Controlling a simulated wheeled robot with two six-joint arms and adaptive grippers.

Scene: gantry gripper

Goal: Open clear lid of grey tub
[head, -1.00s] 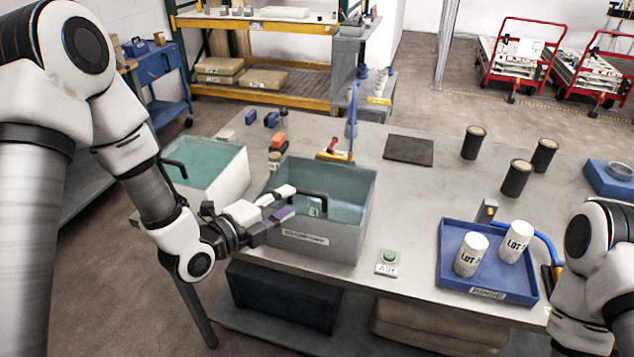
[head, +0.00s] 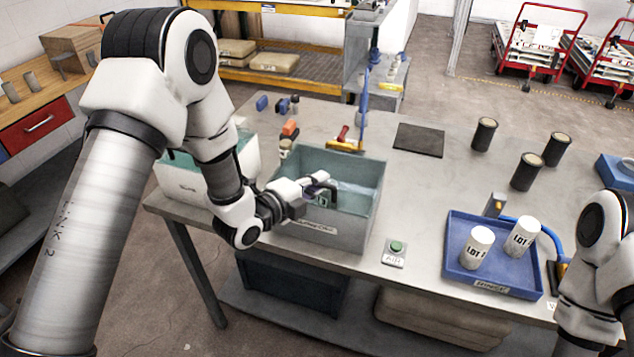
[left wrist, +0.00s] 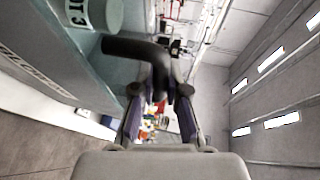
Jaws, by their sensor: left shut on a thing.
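The grey tub (head: 330,232) stands near the table's front edge, left of centre. Its clear lid (head: 352,197) lies across the opening, and I cannot tell whether it is raised at all. My left gripper (head: 314,186) is at the lid's near-left part, shut on the black lid handle (head: 330,187). In the left wrist view the dark handle (left wrist: 135,48) runs in between the fingertips of the gripper (left wrist: 160,98). A white labelled cylinder (left wrist: 98,14) shows near the top left there. My right arm is at the right edge, its gripper out of view.
Another tub with teal contents (head: 180,178) stands left, partly behind my left arm. A blue tray (head: 460,268) with two white cylinders and a green AIR button (head: 396,247) lie to the right.

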